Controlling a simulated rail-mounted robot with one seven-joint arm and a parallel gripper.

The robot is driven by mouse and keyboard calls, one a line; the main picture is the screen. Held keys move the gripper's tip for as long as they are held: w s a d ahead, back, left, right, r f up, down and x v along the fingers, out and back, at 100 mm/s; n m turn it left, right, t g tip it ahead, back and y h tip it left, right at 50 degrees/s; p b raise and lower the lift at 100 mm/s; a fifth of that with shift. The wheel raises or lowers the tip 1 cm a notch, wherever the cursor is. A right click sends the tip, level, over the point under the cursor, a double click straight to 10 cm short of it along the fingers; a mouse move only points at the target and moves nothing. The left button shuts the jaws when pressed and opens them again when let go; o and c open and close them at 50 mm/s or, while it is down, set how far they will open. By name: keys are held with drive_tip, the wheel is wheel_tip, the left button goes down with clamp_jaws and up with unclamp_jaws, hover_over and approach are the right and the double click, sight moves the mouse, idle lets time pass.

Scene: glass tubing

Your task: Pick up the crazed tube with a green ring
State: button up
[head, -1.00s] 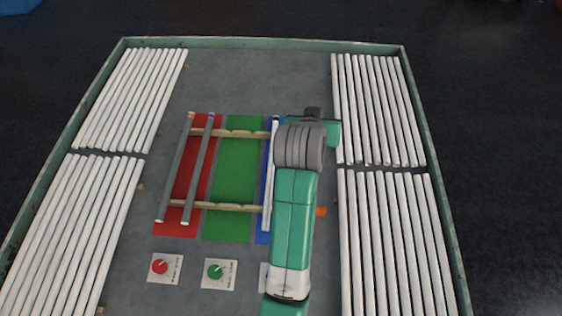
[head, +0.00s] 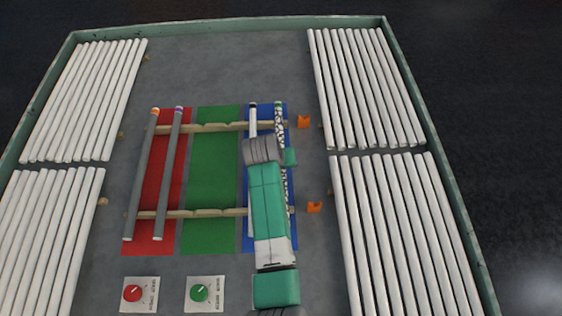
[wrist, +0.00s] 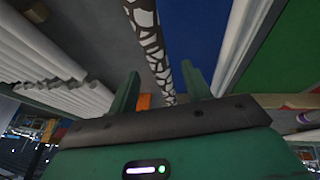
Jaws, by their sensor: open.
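The crazed tube (head: 280,122), white with a dark crack pattern, lies on the blue zone at the right end of the wooden rails. My arm partly covers it in the head view, and I cannot make out a green ring. In the wrist view the crazed tube (wrist: 150,40) runs between the two fingers of my gripper (wrist: 161,72) as seen. The gripper is open and holds nothing. I cannot tell how far the fingers are from the tube.
A plain white tube (head: 252,125) lies just left on the same blue zone (head: 265,113). Two grey tubes (head: 165,180) rest over the red zone. The green zone (head: 212,170) is empty. Orange blocks (head: 304,121) stand to the right. White tubes (head: 370,90) line both sides.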

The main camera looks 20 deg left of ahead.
drive_tip(key=shift+x, duration=1)
clamp_jaws()
drive_tip(key=shift+r, duration=0.2)
